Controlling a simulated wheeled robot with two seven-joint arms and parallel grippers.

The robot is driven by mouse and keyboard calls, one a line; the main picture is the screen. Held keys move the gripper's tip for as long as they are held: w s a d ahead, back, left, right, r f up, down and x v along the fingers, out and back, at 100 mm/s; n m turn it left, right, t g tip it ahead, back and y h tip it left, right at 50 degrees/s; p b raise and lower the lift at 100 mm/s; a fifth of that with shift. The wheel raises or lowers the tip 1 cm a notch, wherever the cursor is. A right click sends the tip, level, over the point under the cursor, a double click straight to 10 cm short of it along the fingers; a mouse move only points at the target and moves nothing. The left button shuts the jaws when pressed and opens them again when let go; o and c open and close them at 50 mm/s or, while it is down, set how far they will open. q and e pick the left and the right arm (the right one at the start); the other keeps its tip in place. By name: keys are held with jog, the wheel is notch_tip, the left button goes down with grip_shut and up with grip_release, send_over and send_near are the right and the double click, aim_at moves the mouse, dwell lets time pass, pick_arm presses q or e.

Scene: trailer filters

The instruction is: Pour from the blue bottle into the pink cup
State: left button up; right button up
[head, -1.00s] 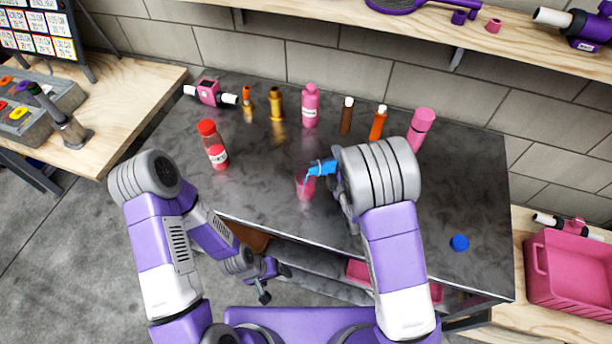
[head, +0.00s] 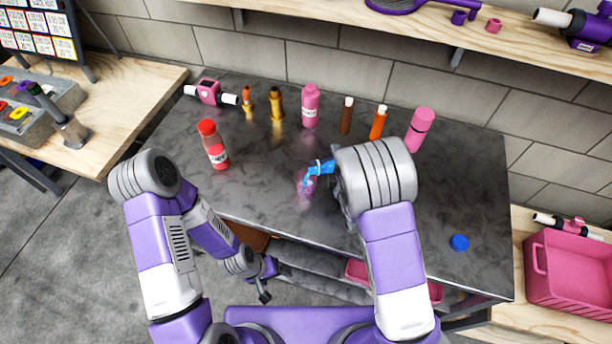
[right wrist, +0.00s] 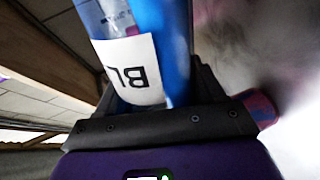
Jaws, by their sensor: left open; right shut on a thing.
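The blue bottle (head: 322,168) is tilted with its mouth to the left, and blue liquid shows at its mouth over the pink cup (head: 304,188). The cup stands on the dark table and looks bluish-purple inside. My right gripper (right wrist: 160,85) is shut on the bottle; the bottle's blue body and white label (right wrist: 130,68) fill the space between its fingers. In the head view my right arm hides most of the bottle and this gripper. The cup's edge shows in the right wrist view (right wrist: 263,108). My left gripper (head: 273,283) is open and empty, low in front of the table.
A blue cap (head: 459,242) lies at the table's right. A red bottle (head: 213,145) stands left of the cup. Several bottles, including a pink one (head: 310,106), line the back. A pink crate (head: 570,272) is at the far right. The table's middle is mostly clear.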

jog(key=shift+r+n, duration=0.25)
jog(key=shift+n, duration=0.05)
dwell(1.4)
